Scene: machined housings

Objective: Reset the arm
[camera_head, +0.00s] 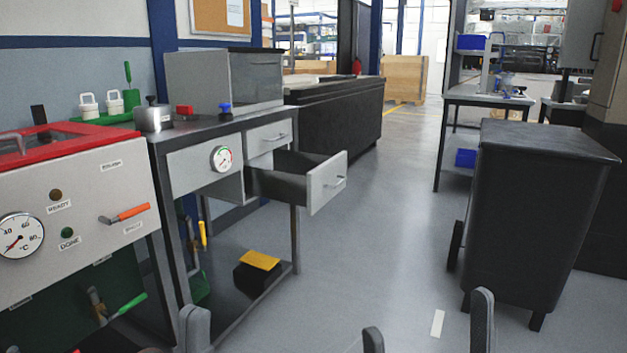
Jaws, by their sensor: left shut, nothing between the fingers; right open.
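My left gripper (195,328) shows at the bottom edge, left of the middle, in front of the workbench's lower shelf. Its fingers are shut with nothing seen between them. My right gripper (428,332) shows at the bottom edge, right of the middle. Its two fingers stand wide apart over the grey floor, open and empty. Both grippers point up in the picture and touch nothing that I can see. Most of both arms is out of view below the frame.
A workbench (215,131) stands at left with its lower drawer (327,183) pulled out. Left of it is a grey machine with a red lid (75,137) and orange handle (132,212). A black bin (530,215) stands at right. The floor between is clear.

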